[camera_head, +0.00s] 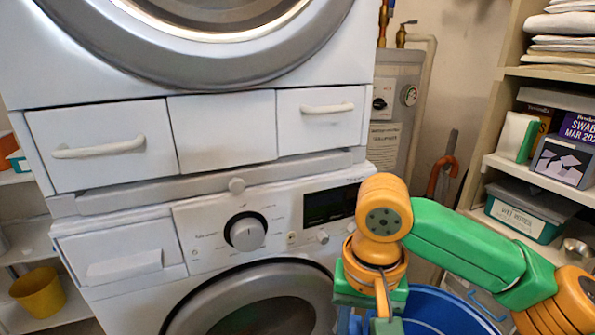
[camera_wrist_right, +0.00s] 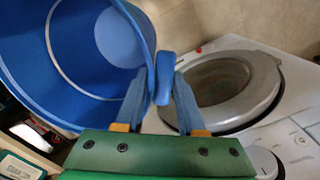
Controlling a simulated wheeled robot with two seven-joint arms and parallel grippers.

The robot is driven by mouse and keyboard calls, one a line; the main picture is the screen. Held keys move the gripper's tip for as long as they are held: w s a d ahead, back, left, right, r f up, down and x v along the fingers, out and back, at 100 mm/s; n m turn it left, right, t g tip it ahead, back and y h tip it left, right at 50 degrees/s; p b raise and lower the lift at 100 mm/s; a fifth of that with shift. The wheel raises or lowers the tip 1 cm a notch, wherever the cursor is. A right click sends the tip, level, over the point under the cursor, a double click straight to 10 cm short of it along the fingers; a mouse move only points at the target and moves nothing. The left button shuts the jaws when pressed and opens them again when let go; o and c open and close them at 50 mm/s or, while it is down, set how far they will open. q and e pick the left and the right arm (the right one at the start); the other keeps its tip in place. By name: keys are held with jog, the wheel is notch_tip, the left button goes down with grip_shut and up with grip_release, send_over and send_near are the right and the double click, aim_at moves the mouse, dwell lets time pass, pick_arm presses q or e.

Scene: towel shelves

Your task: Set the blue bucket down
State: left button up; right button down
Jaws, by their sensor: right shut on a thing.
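The blue bucket (camera_head: 440,312) is at the bottom of the head view, partly hidden behind my right arm. It fills the upper left of the right wrist view (camera_wrist_right: 75,50), tilted in that picture, with its inside looking empty. My right gripper (camera_wrist_right: 158,95) is shut on the bucket's rim, with a finger on each side of the wall. In the head view my right gripper (camera_head: 382,300) points down at the bucket's near left side. What lies under the bucket is hidden. My left gripper is in neither view.
A white washer (camera_head: 130,240) with another machine (camera_head: 215,80) stacked on it stands ahead. Shelves at right hold folded towels (camera_head: 560,30), boxes (camera_head: 565,160) and a lidded bin (camera_head: 525,212). A yellow bucket (camera_head: 38,292) sits on the left shelf. A water heater (camera_head: 395,100) stands behind.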

jog(key=s+d+n, duration=0.2)
jog(key=s+d, duration=0.2)
jog(key=d, duration=0.3)
notch_tip(320, 180, down, 8)
jog(key=b, duration=0.8)
notch_tip(320, 180, up, 14)
jog(key=p, duration=2)
jog(key=shift+r+p, duration=0.15)
jog(key=shift+p, duration=0.15)
jog(key=shift+w+r, duration=0.1)
jog(key=shift+w, duration=0.05)
